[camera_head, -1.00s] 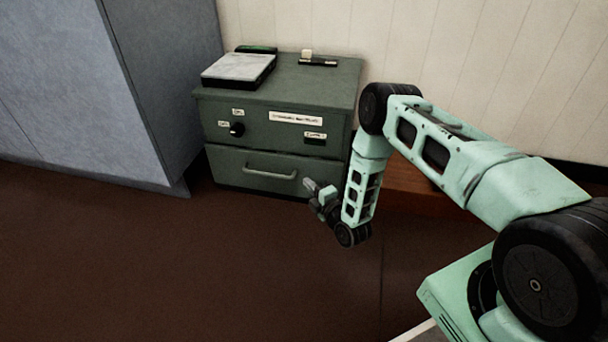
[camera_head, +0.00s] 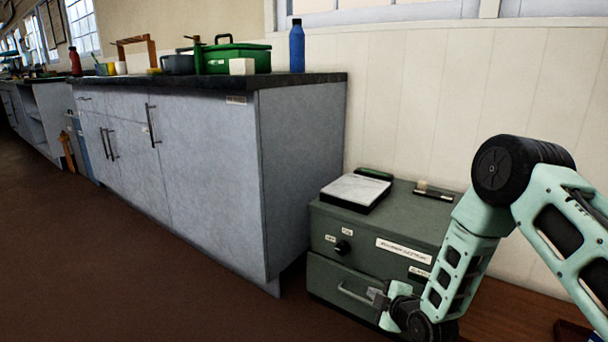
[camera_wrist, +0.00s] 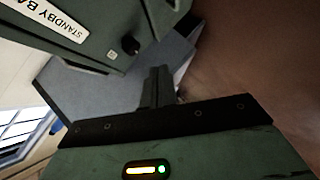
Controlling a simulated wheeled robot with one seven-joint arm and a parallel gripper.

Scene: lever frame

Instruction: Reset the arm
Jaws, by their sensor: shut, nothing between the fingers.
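My arm, mint green with black joints, is in the right of the head view, bent at a black elbow and reaching down. My gripper (camera_head: 376,295) is in front of the green cabinet's drawer, by its handle; I cannot tell whether it touches. In the wrist view my gripper's fingers (camera_wrist: 160,72) are together with nothing between them. The green cabinet (camera_head: 325,227) has a black knob, white labels and a lower drawer with a bar handle (camera_head: 354,292). In the wrist view the cabinet appears tilted, with its knob (camera_wrist: 130,45) and a label reading "STANDBY BA", the rest cut off.
A tray with a pale top (camera_head: 356,190) and a small black item (camera_head: 433,192) lie on the cabinet. A grey-blue counter (camera_head: 210,160) stands left, carrying a green box (camera_head: 237,58) and a blue bottle (camera_head: 297,47). The brown floor (camera_head: 110,270) at front left is clear.

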